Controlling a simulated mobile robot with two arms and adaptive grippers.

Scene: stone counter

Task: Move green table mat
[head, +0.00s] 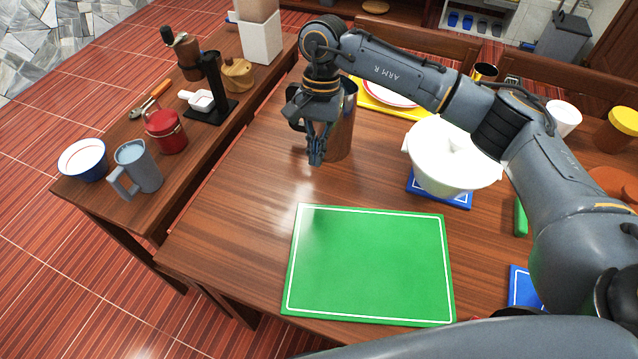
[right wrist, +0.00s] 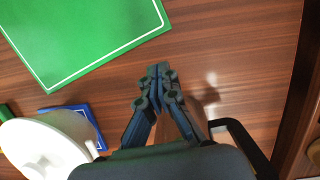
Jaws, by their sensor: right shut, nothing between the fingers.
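The green table mat (head: 370,265) is a flat rectangle with a thin white border line. It lies on the wooden table near its front edge in the head view. In the right wrist view a corner of the mat (right wrist: 85,35) shows at the upper left. My right gripper (head: 315,162) points down above the table, beyond the mat's far edge and apart from it. In the right wrist view its fingertips (right wrist: 159,70) are together with nothing between them. My left gripper is not in view.
A metal pitcher (head: 342,130) stands right beside my right gripper. A white pot (head: 440,165) sits on a blue mat (head: 459,199) to the right. A bench at left holds a mug (head: 140,165), a red jar (head: 166,132) and a bowl (head: 84,160). The table left of the green mat is bare.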

